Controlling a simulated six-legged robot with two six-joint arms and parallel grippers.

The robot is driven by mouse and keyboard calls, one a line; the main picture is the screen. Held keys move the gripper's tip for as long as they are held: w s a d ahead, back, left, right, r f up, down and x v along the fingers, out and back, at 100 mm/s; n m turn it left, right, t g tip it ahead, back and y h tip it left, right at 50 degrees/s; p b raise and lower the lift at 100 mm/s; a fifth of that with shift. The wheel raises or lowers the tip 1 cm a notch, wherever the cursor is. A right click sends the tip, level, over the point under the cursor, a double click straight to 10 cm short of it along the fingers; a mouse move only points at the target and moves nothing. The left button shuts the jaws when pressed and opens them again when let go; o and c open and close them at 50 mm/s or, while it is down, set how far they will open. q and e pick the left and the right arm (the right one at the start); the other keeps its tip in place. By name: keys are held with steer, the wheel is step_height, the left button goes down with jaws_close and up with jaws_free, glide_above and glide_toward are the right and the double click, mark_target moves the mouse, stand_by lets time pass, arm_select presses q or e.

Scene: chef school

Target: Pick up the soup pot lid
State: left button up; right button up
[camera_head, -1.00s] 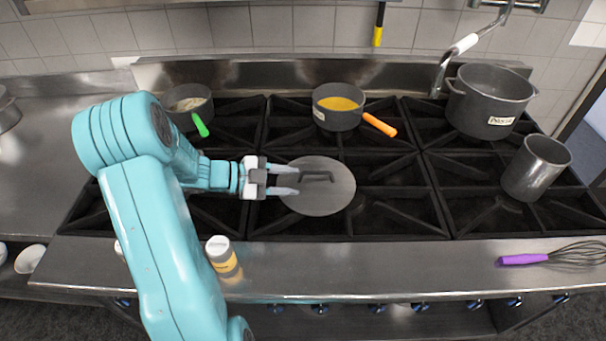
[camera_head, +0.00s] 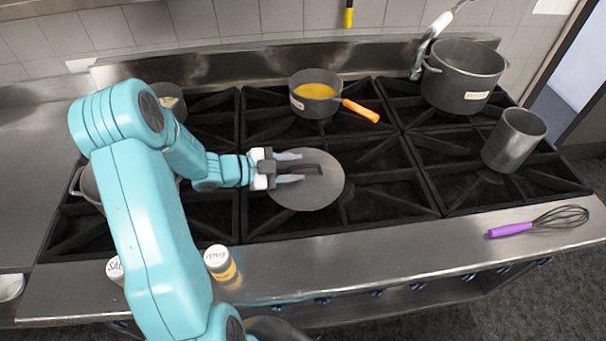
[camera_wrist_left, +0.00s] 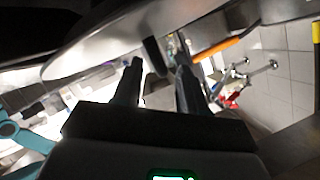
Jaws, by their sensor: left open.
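The soup pot lid (camera_head: 318,195) is a flat grey disc with a dark bar handle (camera_head: 312,170). It is over the middle-left burner grates in the head view. My left gripper (camera_head: 303,167) is open above the lid's left part, with its two fingers pointing right on either side of the handle's near end. In the left wrist view the lid (camera_wrist_left: 100,42) spans the top, and the dark handle (camera_wrist_left: 154,57) shows between the open fingers (camera_wrist_left: 158,68). I cannot tell whether the fingers touch it. My right gripper is not in view.
A saucepan of yellow soup (camera_head: 315,107) with an orange-handled utensil (camera_head: 361,110) stands behind the lid. A large pot (camera_head: 462,85) and a grey cylindrical pot (camera_head: 514,140) stand right.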

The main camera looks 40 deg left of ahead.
mark_target(302, 167)
arm_select(q)
steer(key=x, duration=0.3)
steer(key=shift+w+d+p, duration=0.25)
steer(key=shift+p, duration=0.15)
steer(key=shift+w+a, duration=0.1)
steer(key=shift+w, duration=0.05)
steer(key=shift+c, duration=0.2)
steer(key=shift+r, duration=0.1)
steer(key=c, duration=0.5)
jaws_close()
